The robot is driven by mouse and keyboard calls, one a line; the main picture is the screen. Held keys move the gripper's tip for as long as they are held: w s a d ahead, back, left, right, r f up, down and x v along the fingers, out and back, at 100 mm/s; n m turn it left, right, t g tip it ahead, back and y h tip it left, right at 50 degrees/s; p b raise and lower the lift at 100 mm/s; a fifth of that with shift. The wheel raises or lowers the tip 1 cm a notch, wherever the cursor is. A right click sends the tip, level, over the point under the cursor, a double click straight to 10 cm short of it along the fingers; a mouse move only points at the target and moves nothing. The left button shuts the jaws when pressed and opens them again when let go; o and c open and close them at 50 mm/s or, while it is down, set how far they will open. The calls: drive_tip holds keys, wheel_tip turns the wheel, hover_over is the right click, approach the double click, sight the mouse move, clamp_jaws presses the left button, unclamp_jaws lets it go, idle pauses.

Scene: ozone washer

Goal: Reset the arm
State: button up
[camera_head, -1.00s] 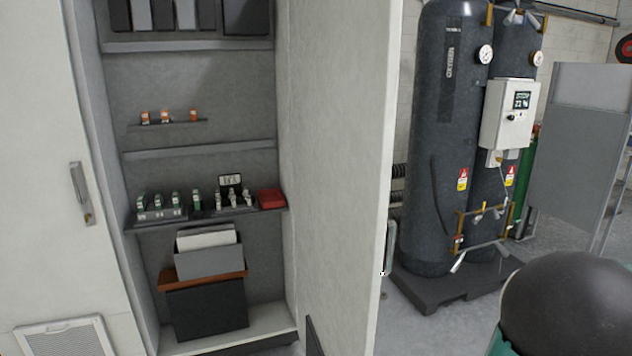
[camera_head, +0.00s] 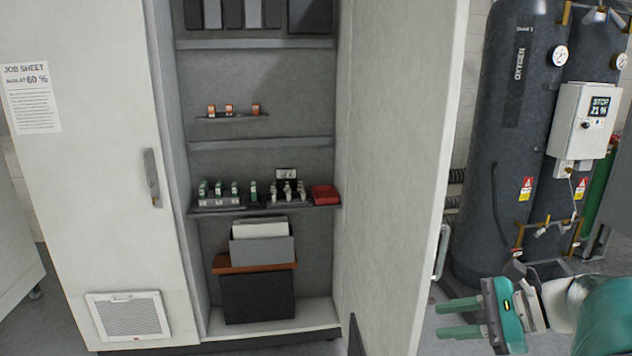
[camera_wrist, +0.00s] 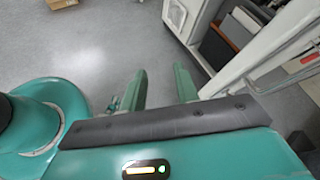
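My gripper (camera_head: 459,319) is at the lower right of the head view, with its two green fingers pointing left and spread apart. It is in front of the open cabinet door (camera_head: 402,150) and the dark tanks. In the wrist view my gripper (camera_wrist: 160,88) shows both green fingers apart with bare grey floor between them. It is empty. Part of my green arm (camera_head: 605,315) shows at the right edge of the head view.
The open cabinet has a shelf of green-topped items (camera_head: 220,194) and a red tray (camera_head: 325,194). A job sheet (camera_head: 31,97) hangs on the closed door. Dark tanks (camera_head: 508,130) stand behind the open door.

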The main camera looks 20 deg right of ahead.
drive_tip(key=s+a+f+n+g+h, duration=0.1)
drive_tip(key=a+n+h, duration=0.3)
drive_tip(key=a+n, duration=0.7)
drive_tip(key=s+a+f+n+g+h, duration=0.1)
drive_tip(key=a+n+h, duration=0.4)
drive_tip(key=a+n, duration=0.6)
wheel_tip(320, 180, down, 2)
drive_tip(key=shift+s+n+g, duration=0.3)
drive_tip(key=shift+s+g, duration=0.05)
drive_tip(key=shift+g, duration=0.25)
drive_tip(key=shift+d, duration=0.1)
